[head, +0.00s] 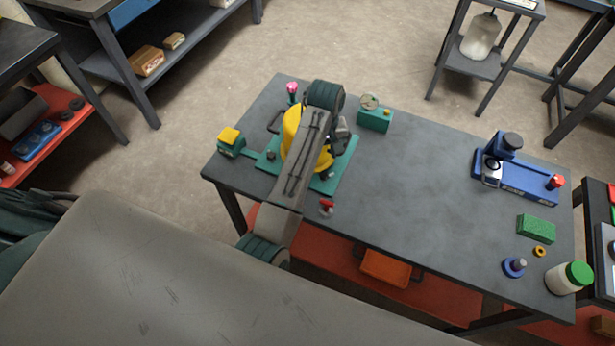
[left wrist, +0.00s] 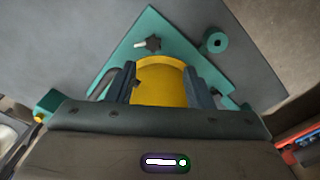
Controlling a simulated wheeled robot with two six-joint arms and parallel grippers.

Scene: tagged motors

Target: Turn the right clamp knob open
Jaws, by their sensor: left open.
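A teal fixture plate (head: 345,172) lies on the left part of the grey table, with a yellow rounded body (head: 292,132) on it. In the head view a small dark knob (head: 328,175) sits at the plate's right front, and another (head: 271,155) at its left. My left arm crosses over the fixture and hides part of it. In the left wrist view my left gripper (left wrist: 163,86) is open, its dark fingers on either side of the yellow body (left wrist: 160,80); contact is unclear. A black star knob (left wrist: 152,44) shows beyond it; which knob it is, I cannot tell.
A teal block (head: 374,121) stands behind the fixture, and a teal-and-yellow box (head: 230,142) at its left. A red-topped part (head: 326,207) is near the front edge. A blue device (head: 515,172), green sponge (head: 536,229) and jar (head: 570,278) stand right. The table's middle is clear.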

